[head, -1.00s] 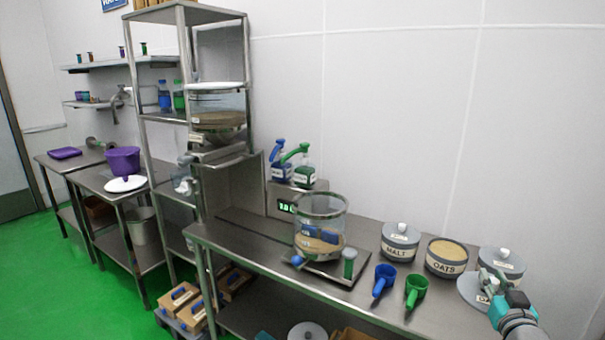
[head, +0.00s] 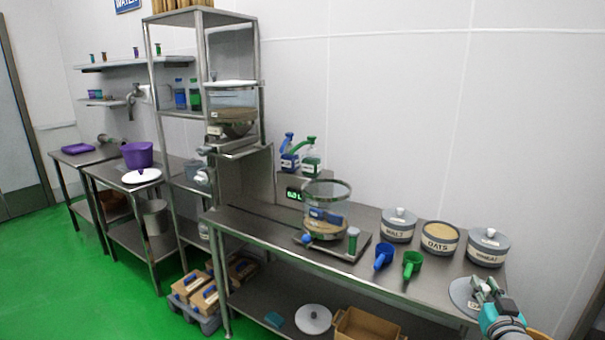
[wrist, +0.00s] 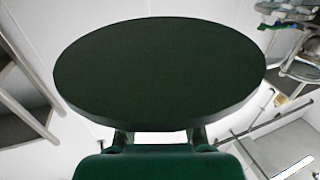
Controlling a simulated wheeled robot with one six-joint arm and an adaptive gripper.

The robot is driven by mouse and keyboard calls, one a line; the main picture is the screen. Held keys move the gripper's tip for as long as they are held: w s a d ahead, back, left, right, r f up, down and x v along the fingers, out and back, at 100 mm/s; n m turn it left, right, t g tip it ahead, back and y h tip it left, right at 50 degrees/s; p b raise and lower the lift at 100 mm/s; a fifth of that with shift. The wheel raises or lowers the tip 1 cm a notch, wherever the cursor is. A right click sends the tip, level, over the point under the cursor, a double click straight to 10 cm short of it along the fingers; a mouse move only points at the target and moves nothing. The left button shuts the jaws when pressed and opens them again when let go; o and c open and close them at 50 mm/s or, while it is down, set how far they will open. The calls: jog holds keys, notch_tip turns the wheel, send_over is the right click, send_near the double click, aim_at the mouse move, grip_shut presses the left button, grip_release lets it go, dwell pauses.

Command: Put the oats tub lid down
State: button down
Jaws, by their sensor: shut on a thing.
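The oats tub lid (head: 464,294) is a grey round disc in the head view, at the right end of the steel table. My gripper (head: 481,287) is shut on it. In the wrist view the lid (wrist: 160,70) is a large dark disc filling the upper middle, and my gripper (wrist: 160,138) is just below it. The oats tub (head: 438,246) stands uncovered behind the lid, with tan oats showing. The lid looks apart from the tubs. I cannot tell whether it touches the tabletop.
The lidded malt tub (head: 397,232) and wheat tub (head: 486,254) flank the oats tub. A blue scoop (head: 383,257) and green scoop (head: 412,264) lie in front. A glass vessel (head: 326,205) stands farther left on the table (head: 270,224). Bare tabletop shows between the green scoop and the lid.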

jog(key=a+f+y, duration=0.1)
jog(key=a+f, duration=0.4)
jog(key=f, duration=0.3)
jog(key=s+a+f+n, duration=0.1)
jog(key=a+f, duration=0.3)
jog(key=f, duration=0.4)
jog(key=a+f+y, duration=0.1)
jog(key=a+f, duration=0.4)
jog(key=f, duration=0.3)
jog(key=s+a+f+n+y, duration=0.1)
jog(key=s+a+f, duration=0.4)
jog(key=f, duration=0.3)
jog(key=s+a+f+n+y, duration=0.1)
jog(key=s+a+f+y, duration=0.1)
jog(key=s+a+f, duration=0.4)
notch_tip(320, 180, down, 2)
jog(key=shift+s+a+f+t, duration=0.1)
jog(key=shift+s+a+t, duration=0.2)
jog(key=shift+s, duration=0.4)
jog(key=shift+w+d, duration=0.1)
